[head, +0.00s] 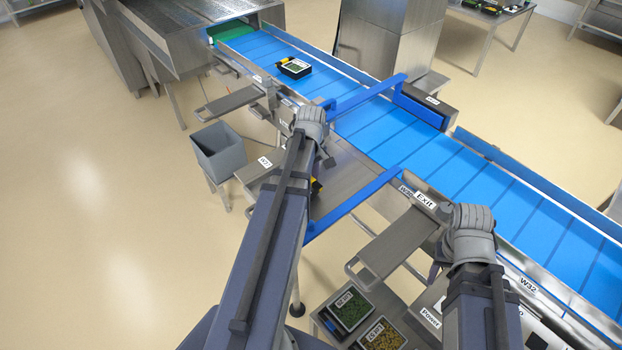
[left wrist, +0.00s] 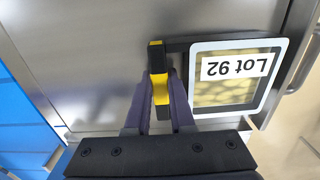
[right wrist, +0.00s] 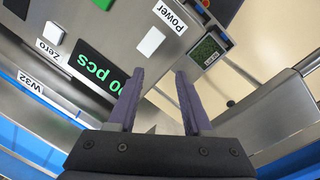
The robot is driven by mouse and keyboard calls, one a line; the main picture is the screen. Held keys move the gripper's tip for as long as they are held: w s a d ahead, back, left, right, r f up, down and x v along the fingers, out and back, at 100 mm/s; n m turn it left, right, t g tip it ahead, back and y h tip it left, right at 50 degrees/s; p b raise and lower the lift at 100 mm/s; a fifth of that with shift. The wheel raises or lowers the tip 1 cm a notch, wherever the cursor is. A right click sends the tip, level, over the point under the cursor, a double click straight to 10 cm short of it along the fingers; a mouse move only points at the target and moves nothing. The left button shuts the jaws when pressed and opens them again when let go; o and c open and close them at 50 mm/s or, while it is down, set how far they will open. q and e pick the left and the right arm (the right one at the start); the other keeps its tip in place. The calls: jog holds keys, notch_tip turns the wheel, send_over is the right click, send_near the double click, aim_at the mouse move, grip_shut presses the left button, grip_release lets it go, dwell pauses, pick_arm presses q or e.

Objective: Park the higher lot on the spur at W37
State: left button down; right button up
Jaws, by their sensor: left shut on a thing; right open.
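My left gripper (left wrist: 160,82) is shut on the yellow and black handle (left wrist: 158,62) of a lot tray (left wrist: 237,112). The tray has a pale rim, a "Lot 92" label and yellowish contents. It is over a bare steel surface (left wrist: 100,45); I cannot tell if it touches. In the head view my left arm hides most of it. A label that may read W37 (head: 265,162) is on a steel spur left of my arm. Another dark tray (head: 295,68) with a white label rides on the blue belt. My right gripper (right wrist: 160,78) is open and empty near the console.
Two labelled trays, one green (head: 350,310) and one tan (head: 382,337), stand on a low shelf. A grey bin (head: 218,152) stands at left. The console (right wrist: 65,60) has a green "pcs" display.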

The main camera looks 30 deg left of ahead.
pick_arm(q)
jog(key=shift+s+d, duration=0.1)
jog(key=shift+d, duration=0.2)
dwell(0.7)
jog(key=c, duration=0.7)
grip_release()
jog(key=c, duration=0.3)
jog(key=shift+r, duration=0.1)
pick_arm(e)
jog(key=shift+r, duration=0.15)
pick_arm(q)
jog(key=shift+r+p, duration=3.4)
jog(key=shift+p, duration=0.1)
pick_arm(e)
notch_tip(320, 180, up, 7)
